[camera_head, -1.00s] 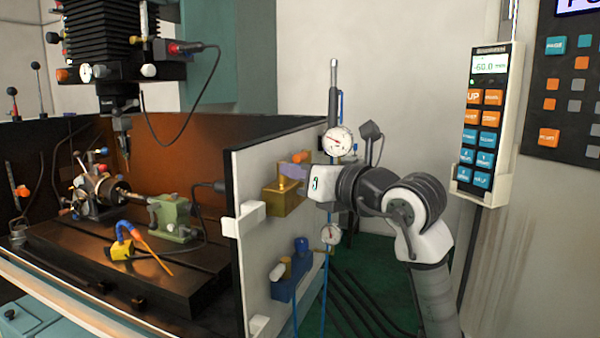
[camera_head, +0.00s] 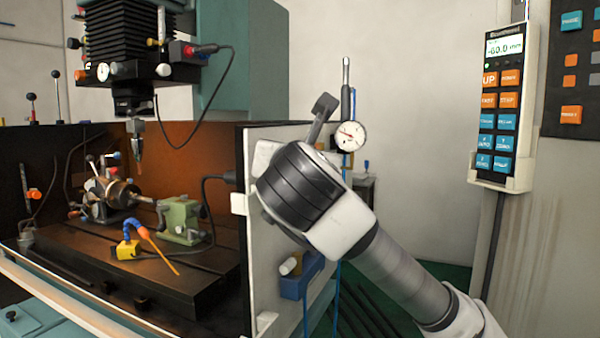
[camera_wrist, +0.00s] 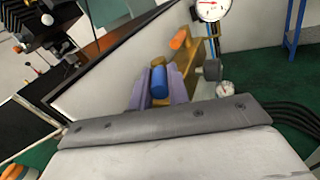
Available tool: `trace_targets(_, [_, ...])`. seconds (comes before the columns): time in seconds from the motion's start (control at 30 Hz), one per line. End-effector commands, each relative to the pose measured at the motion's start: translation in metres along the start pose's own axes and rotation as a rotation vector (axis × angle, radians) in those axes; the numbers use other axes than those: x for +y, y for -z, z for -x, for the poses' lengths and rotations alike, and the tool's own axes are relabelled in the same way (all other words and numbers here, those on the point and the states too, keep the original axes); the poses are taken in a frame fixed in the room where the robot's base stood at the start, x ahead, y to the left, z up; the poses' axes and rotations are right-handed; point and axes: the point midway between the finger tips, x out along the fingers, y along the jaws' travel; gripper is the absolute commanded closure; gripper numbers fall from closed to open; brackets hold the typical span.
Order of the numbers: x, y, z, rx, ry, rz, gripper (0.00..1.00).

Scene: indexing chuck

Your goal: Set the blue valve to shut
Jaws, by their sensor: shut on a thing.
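The blue valve (camera_wrist: 158,82) shows in the wrist view as a blue cylindrical knob beside a brass block (camera_wrist: 191,68) with an orange knob (camera_wrist: 178,39). The lavender fingers of my gripper (camera_wrist: 159,90) stand on either side of the blue knob, and the gripper is shut on it. In the head view my wrist and forearm hide the gripper, the brass block and the blue knob. The turn angle of the valve cannot be told.
A blue block (camera_head: 293,288) with a cream knob sits lower on the white panel (camera_head: 272,306). A dial gauge (camera_head: 350,136) stands behind my wrist. A button pendant (camera_head: 500,105) hangs at right. A machine vise (camera_head: 180,221) and a yellow-based coolant nozzle (camera_head: 128,249) are left of the panel.

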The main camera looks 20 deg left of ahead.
Motion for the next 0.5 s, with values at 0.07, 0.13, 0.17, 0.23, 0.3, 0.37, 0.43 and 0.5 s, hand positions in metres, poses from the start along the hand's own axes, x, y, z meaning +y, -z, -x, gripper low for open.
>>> trace_targets(0.07, [0.0019,0.0023,0.0006,-0.007,0.027,0.004,1.00])
trace_targets(0.13, [0.0021,0.0023,0.0001,-0.009,0.046,0.002,1.00])
trace_targets(0.17, [0.0023,0.0020,0.0001,-0.010,0.052,0.002,1.00])
trace_targets(0.23, [0.0029,0.0014,0.0000,-0.012,0.062,0.002,1.00])
trace_targets(0.3, [0.0030,0.0011,-0.0001,-0.013,0.069,0.001,1.00])
trace_targets(0.37, [0.0030,0.0009,-0.0002,-0.013,0.073,0.001,1.00])
trace_targets(0.43, [0.0030,0.0007,-0.0002,-0.013,0.074,0.001,1.00])
trace_targets(0.5, [0.0030,0.0006,-0.0003,-0.012,0.074,0.001,1.00])
